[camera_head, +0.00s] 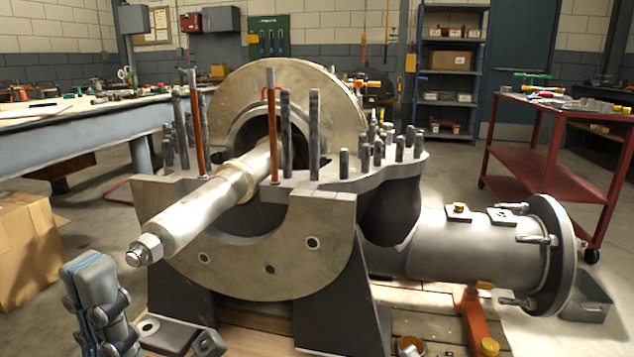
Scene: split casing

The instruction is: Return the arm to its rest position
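My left gripper (90,278) is at the lower left, its fingers pointing up. It stands apart from the casing, in front and to the left of it. I see it from an angle where one finger may cover the other, so its opening is unclear. No held object shows in it. My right gripper is not in view. The split casing's lower half (255,255) stands in the middle with its top open. A steel shaft (200,212) lies in it and sticks out toward the front left.
Several upright studs (286,130) and two orange rods (272,120) rise from the casing flange. A flanged pipe (470,245) extends right. A workbench (90,125) and cardboard box (28,245) stand left, a red cart (555,160) right. Floor shows between box and casing.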

